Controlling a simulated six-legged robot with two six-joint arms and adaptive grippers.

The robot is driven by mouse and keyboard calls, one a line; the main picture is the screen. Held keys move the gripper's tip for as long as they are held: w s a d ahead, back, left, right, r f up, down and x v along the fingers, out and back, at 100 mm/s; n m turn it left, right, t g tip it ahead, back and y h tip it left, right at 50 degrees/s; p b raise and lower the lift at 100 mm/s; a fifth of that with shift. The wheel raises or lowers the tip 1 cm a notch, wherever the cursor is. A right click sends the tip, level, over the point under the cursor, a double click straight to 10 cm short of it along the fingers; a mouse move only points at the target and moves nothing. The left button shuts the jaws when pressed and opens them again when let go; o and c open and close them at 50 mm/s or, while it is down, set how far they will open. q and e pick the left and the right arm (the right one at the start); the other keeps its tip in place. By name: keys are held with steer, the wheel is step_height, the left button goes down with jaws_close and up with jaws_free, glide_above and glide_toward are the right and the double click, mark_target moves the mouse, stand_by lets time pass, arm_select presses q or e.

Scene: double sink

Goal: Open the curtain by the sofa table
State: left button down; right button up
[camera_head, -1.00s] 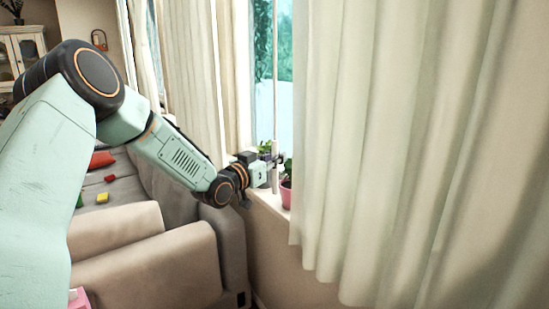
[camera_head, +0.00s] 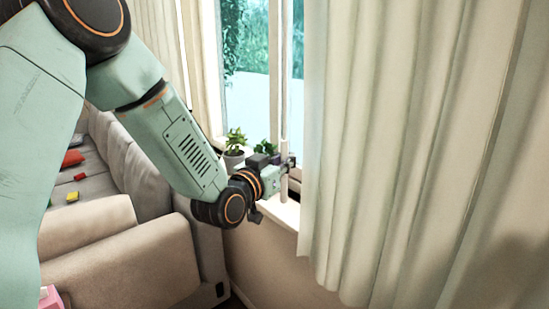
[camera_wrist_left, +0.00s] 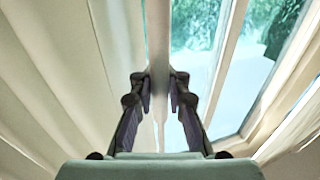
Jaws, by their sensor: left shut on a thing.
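A pale curtain (camera_head: 400,150) hangs in folds on the right of the head view. Another pale curtain (camera_head: 200,60) hangs on the left, with window glass (camera_head: 247,95) bare between them. A thin upright wand (camera_head: 285,110) hangs close to the right curtain's inner edge. My left gripper (camera_head: 288,165) is shut on the wand over the window sill. In the left wrist view, the wand (camera_wrist_left: 158,45) runs down between the fingers (camera_wrist_left: 158,85), with curtain folds (camera_wrist_left: 55,60) on the left and window on the right. My right gripper is out of view.
A potted plant (camera_head: 234,150) and another green plant (camera_head: 263,148) stand on the sill (camera_head: 280,212), close to my left wrist. The grey sofa (camera_head: 130,245) is below my left arm, with small coloured items on its seat.

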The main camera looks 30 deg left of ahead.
mark_target(311, 160)
arm_select(q)
steer(key=d, duration=0.1)
steer(key=s+d, duration=0.1)
steer(key=d+b, duration=0.1)
steer(key=shift+s+d, duration=0.25)
steer(key=shift+d, duration=0.05)
steer(key=shift+s+d+f, duration=0.1)
steer(key=shift+s+d, duration=0.15)
steer(key=shift+d, duration=0.25)
steer(key=shift+s+d, duration=0.4)
steer(key=shift+d, duration=0.45)
steer(key=shift+a+f, duration=0.1)
steer(key=shift+a, duration=0.05)
